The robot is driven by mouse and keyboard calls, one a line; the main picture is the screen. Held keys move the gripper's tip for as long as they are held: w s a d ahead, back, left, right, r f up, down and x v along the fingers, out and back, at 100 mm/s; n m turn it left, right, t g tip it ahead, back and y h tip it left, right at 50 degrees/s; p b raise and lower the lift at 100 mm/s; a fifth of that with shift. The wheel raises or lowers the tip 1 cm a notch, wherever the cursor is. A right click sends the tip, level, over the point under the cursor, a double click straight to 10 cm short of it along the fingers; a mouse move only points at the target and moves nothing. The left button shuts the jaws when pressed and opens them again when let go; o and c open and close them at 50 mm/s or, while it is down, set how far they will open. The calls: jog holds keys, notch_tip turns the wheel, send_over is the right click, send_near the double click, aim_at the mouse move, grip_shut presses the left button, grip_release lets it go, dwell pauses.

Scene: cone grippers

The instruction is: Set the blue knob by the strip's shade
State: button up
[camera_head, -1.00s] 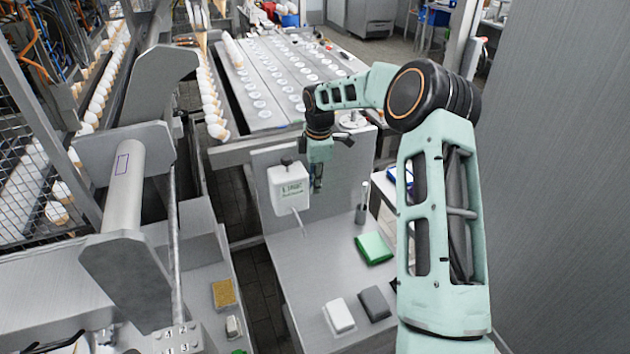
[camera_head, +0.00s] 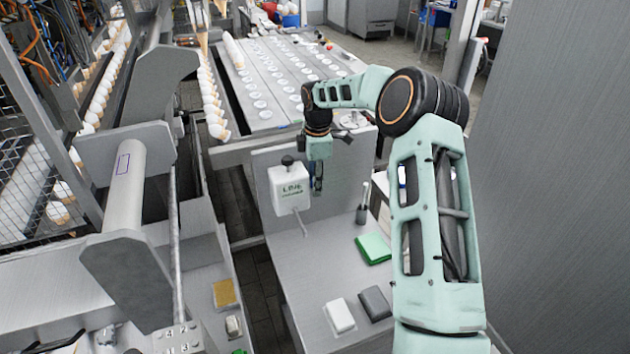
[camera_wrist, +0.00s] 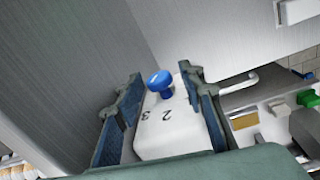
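The blue knob (camera_wrist: 160,80) stands on the sloping top of a white box in the wrist view. Dark numerals 2 and 3 show on the box (camera_wrist: 168,132) below it. My gripper (camera_head: 318,182) hangs just right of this box. In the wrist view my gripper (camera_wrist: 161,76) is open, its two blue-lined fingers on either side of the knob, which appears apart from them. I cannot make out the strip for certain.
The upright panel (camera_head: 345,170) stands close behind my gripper.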

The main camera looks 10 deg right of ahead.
dwell(0.4)
jog(key=shift+s+d+f+t+y+b, duration=0.1)
jog(key=shift+s+t+y+b, duration=0.1)
jog(key=shift+t, duration=0.7)
jog(key=shift+s+t+y+b, duration=0.1)
jog(key=shift+t+y+b, duration=0.1)
jog(key=shift+t, duration=0.7)
jog(key=t+b, duration=0.2)
jog(key=b, duration=0.1)
jog(key=shift+s+f, duration=0.1)
jog(key=shift+f, duration=0.2)
jog(key=shift+s+d+f+t+y+b, duration=0.15)
jog(key=shift+t+y+b, duration=0.25)
jog(key=shift+t+b, duration=1.75)
jog(key=shift+s+a+f+t+y+b, duration=0.15)
jog(key=shift+t+y+b, duration=0.25)
jog(key=shift+t+b, duration=1.75)
jog(key=shift+d+f+t+y+b, duration=0.15)
jog(key=shift+t+y+b, duration=0.4)
jog(key=shift+b, duration=3.05)
jog(key=shift+t, duration=0.45)
